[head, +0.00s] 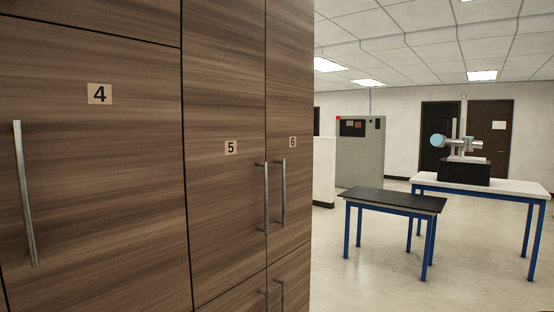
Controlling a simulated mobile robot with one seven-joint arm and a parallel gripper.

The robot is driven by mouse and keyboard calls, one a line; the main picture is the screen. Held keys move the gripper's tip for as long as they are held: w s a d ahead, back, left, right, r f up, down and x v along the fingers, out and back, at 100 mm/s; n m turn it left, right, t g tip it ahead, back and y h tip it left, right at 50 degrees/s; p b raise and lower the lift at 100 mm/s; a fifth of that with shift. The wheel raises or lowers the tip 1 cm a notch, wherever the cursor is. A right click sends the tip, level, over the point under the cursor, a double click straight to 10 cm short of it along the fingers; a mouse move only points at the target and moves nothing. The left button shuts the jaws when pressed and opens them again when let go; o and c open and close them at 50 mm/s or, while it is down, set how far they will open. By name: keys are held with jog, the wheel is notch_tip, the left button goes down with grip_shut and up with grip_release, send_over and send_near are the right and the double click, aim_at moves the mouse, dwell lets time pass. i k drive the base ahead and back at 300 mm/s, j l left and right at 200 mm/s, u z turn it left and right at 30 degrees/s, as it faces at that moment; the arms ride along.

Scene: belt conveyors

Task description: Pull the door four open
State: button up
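Door four (110,190) is a wide brown wood-grain cabinet door at the left of the head view, marked with a label 4 (99,94). It is shut, flush with the doors beside it. Its handle (25,193) is a long vertical metal bar near the door's left side. My gripper is not in view, and nothing touches the handle.
Doors five (222,200) and six (292,190) adjoin on the right, each with a bar handle. Lower doors show below them. A black-topped table (395,200) and a white table (515,187) stand at the right. The floor between cabinet and tables is clear.

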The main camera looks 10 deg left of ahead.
aim_at(110, 207)
jog(key=i+l+u, duration=0.1)
jog(key=i+u, duration=0.2)
jog(key=i, duration=0.25)
jog(key=i+l+u, duration=0.25)
jog(key=i, duration=0.25)
